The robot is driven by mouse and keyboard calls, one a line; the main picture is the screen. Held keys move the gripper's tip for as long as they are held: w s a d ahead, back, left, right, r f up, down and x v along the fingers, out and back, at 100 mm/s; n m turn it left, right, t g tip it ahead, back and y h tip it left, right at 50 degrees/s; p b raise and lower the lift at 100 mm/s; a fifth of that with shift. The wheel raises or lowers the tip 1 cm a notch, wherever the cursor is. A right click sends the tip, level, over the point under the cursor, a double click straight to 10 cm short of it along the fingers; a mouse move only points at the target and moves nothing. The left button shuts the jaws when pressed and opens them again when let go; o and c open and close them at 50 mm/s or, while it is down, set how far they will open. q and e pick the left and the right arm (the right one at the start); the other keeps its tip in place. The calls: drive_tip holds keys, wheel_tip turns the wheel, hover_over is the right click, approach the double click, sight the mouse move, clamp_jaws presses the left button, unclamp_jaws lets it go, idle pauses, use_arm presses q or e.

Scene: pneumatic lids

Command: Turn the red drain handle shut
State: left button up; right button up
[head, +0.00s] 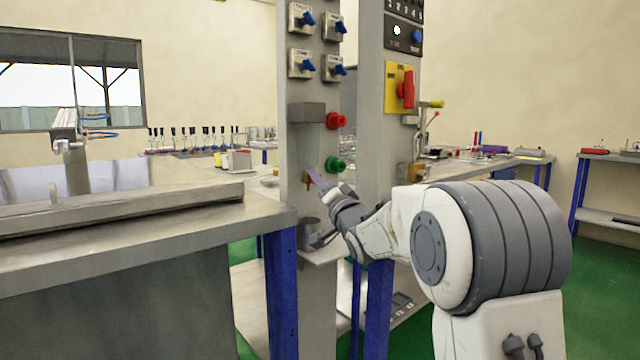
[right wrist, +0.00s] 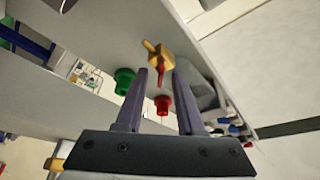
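The red drain handle (right wrist: 162,76) is a short red lever on a brass valve (right wrist: 159,53) fixed to a grey panel. In the right wrist view it shows between the two fingertips of my right gripper (right wrist: 162,70), with gaps on both sides. I cannot tell how deep it sits between them. In the head view the brass valve (head: 305,178) is low on the grey post, and the right gripper (head: 318,180) reaches it from the right; the red lever cannot be made out there. My left gripper is not in view.
A green button (head: 334,164) and a red button (head: 337,121) project above the valve. A grey cup-like part (head: 307,228) is below it. A steel bench (head: 240,208) stands left. A red rotary switch (head: 407,90) sits on a yellow plate on the other post.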

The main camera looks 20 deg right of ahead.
clamp_jaws()
drive_tip(key=shift+f+n, duration=0.1)
drive_tip(key=shift+n, duration=0.2)
drive_tip(key=n+g+y, duration=0.1)
drive_tip(key=n+y, duration=0.2)
drive_tip(key=n, duration=0.5)
drive_tip(key=n+g+y+b, duration=0.1)
drive_tip(key=n+y, duration=0.3)
drive_tip(key=n, duration=0.4)
drive_tip(key=d+n+g+y, duration=0.1)
drive_tip(key=n+y, duration=0.3)
drive_tip(key=n, duration=0.4)
drive_tip(key=shift+w+n+g, duration=0.15)
drive_tip(key=shift+n+g, duration=0.15)
drive_tip(key=shift+g, duration=0.2)
drive_tip(key=shift+n, duration=0.3)
unclamp_jaws()
